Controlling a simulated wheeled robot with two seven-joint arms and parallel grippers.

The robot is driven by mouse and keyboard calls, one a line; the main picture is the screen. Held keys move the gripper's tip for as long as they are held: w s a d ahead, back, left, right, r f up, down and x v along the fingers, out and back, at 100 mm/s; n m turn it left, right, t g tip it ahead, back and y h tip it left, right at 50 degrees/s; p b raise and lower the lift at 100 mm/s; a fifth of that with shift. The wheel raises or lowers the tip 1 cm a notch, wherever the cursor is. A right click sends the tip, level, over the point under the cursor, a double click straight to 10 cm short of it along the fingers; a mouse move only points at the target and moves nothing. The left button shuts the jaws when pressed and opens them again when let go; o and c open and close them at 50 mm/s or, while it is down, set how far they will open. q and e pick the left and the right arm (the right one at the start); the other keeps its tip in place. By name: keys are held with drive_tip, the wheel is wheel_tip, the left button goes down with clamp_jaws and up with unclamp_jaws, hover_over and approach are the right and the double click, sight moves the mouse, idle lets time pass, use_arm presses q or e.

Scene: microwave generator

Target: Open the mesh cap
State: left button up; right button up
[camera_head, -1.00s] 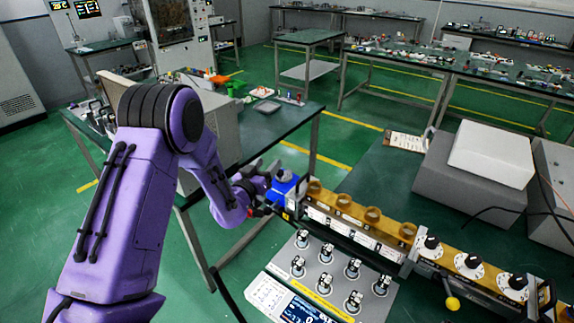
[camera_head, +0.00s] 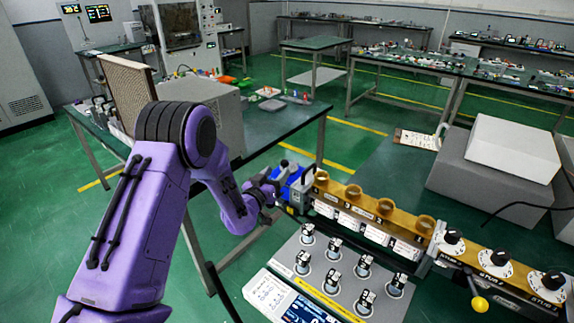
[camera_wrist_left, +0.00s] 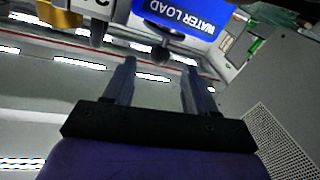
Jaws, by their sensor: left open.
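A tan mesh panel (camera_head: 125,88), which looks like the mesh cap, stands tilted up beside the grey box (camera_head: 215,110) on the left table. My left arm hides its lower part. A mesh surface (camera_wrist_left: 280,143) also shows at the lower right of the left wrist view. My left gripper (camera_head: 276,195) is beside the blue water load (camera_head: 291,179), well apart from the mesh panel. In the left wrist view my gripper (camera_wrist_left: 158,68) has its two fingers apart with nothing between them. The water load (camera_wrist_left: 180,15) is beyond the fingertips. My right gripper is not in view.
A brass waveguide line (camera_head: 400,222) with black knobs runs right from the water load. A control panel with several switches (camera_head: 335,270) lies in front of it. Grey boxes (camera_head: 500,165) stand at the right. Green floor lies open between the tables.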

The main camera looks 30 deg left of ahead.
sight(287, 161)
use_arm(q)
drive_tip(key=w, duration=0.3)
drive_tip(key=w+p, duration=0.1)
drive_tip(key=w, duration=0.1)
drive_tip(key=w+a, duration=0.1)
drive_tip(key=w, duration=0.2)
drive_tip(key=shift+w, duration=0.3)
clamp_jaws()
